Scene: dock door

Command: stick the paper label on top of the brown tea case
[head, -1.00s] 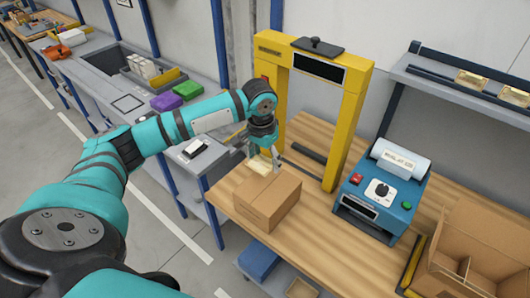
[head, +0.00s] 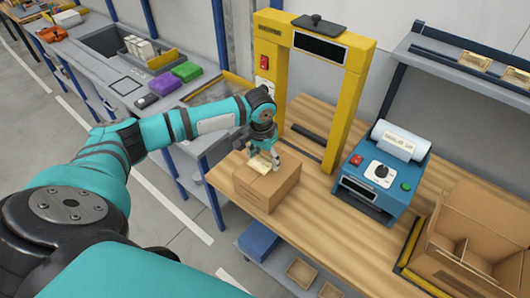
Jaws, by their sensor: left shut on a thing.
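The brown tea case (head: 268,187) is a closed cardboard box on the wooden bench, left of the blue label machine. My left gripper (head: 263,153) is over the case's top, near its back edge, with fingers pointing down. It is shut on the pale paper label (head: 261,163). The label lies over the top face of the case; I cannot tell whether it touches. My right gripper is not in view.
A yellow frame (head: 355,95) stands just behind the case. The blue machine with a paper roll (head: 380,172) and an open divided carton (head: 470,235) stand to the right. Bare wooden bench (head: 325,215) lies between case and machine.

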